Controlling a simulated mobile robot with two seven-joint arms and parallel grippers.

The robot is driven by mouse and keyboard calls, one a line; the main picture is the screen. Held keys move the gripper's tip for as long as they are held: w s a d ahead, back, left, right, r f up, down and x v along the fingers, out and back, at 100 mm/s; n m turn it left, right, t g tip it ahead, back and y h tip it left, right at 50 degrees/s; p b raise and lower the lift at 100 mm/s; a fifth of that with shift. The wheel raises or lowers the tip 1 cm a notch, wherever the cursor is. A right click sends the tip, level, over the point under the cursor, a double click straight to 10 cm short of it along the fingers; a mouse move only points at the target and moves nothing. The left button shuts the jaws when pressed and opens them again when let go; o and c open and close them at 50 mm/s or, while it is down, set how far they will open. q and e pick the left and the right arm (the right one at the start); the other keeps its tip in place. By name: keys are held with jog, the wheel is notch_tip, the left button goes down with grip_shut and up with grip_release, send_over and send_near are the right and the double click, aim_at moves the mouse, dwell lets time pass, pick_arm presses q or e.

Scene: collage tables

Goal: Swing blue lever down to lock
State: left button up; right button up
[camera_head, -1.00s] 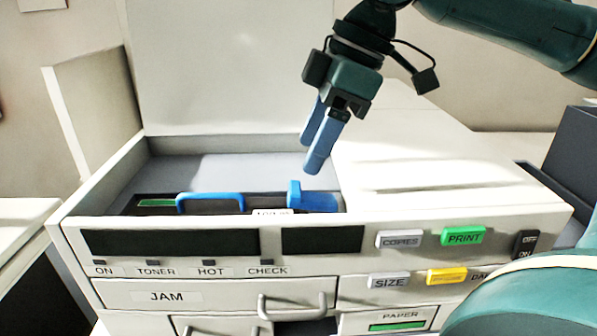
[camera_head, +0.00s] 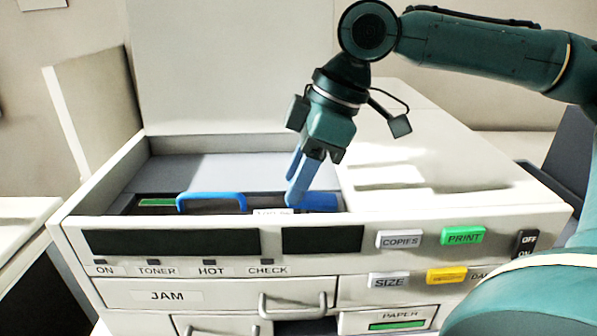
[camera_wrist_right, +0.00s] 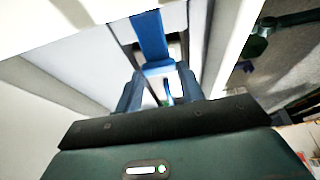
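The blue lever (camera_head: 322,201) is in the open bay of the copier, at the bay's right end. My right gripper (camera_head: 297,200) points down at the lever's left end and hides that end in the head view. In the right wrist view, the blue lever (camera_wrist_right: 150,38) runs down from the top edge to a wider end between or just beyond my fingertips (camera_wrist_right: 160,85). The fingers are apart, one on each side. I cannot tell whether they touch it. My left gripper is not in view.
A blue loop handle (camera_head: 211,198) stands left of the lever on a dark unit. The bay's front wall carries dark panels and labels. Green PRINT (camera_head: 463,236) and yellow (camera_head: 447,275) buttons are at the right. The raised lid (camera_head: 230,70) stands behind the bay.

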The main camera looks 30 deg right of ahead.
aim_at(314, 196)
jog(key=c, duration=0.5)
jog(key=shift+w+a+f+g+h, duration=0.25)
jog(key=shift+f+g+h, duration=0.2)
jog(key=shift+h, duration=0.45)
jog(key=o, duration=1)
jog(key=shift+a, duration=0.1)
jog(key=v, duration=1.3)
jog(key=shift+r, duration=0.15)
